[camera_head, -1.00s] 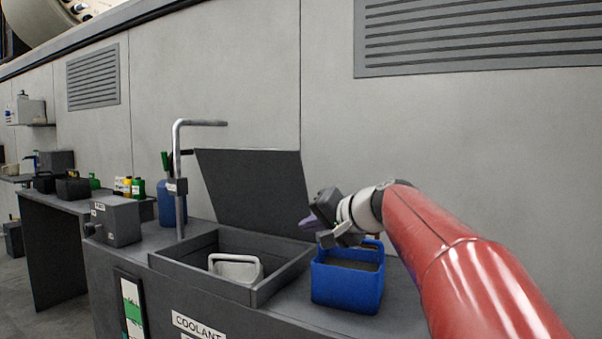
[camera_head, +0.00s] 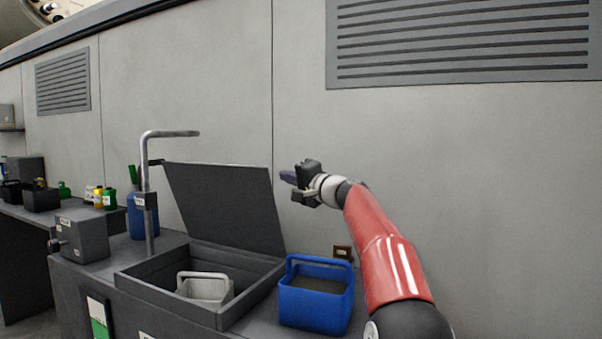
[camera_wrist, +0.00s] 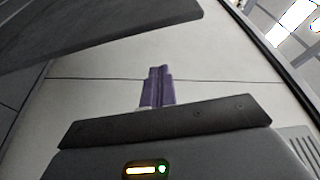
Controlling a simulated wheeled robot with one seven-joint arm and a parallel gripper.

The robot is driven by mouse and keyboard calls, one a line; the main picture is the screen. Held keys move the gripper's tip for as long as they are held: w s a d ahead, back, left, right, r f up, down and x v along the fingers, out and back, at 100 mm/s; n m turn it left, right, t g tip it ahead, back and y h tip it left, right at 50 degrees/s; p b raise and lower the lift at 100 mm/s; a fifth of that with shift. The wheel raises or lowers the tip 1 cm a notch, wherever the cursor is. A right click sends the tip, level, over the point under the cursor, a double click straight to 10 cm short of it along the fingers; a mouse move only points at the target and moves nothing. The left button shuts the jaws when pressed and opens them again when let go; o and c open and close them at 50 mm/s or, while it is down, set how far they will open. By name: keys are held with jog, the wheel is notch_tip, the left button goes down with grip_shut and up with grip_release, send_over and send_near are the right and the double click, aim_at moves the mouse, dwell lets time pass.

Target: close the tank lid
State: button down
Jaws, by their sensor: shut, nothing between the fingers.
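The tank lid (camera_head: 226,205) is a dark grey panel standing open, tilted up at the back of the tank. The open grey tank (camera_head: 150,290) is set on the counter, with a light grey handled container (camera_head: 206,289) inside it. My gripper (camera_head: 289,177) is shut and empty. It is raised beside the lid's upper right corner, apart from it in the head view. In the wrist view its purple fingers (camera_wrist: 158,88) are together, and the dark edge of the lid (camera_wrist: 100,30) crosses the top left.
A blue handled bin (camera_head: 315,305) stands right of the tank. A bent metal pipe (camera_head: 149,195) rises at the tank's left, near a blue bottle (camera_head: 143,217) and a grey box (camera_head: 82,235). The grey wall (camera_head: 200,110) is behind.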

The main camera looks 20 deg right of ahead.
jog(key=shift+s+a+f+b, duration=0.2)
jog(key=shift+s+a+b, duration=0.1)
jog(key=shift+a, duration=0.25)
jog(key=shift+s+a+f+b, duration=0.25)
jog(key=shift+a+b, duration=0.1)
jog(key=shift+a, duration=0.2)
jog(key=shift+s+a+f+b, duration=0.2)
jog(key=shift+s+a+b, duration=0.1)
jog(key=shift+a, duration=0.25)
jog(key=shift+f, duration=0.1)
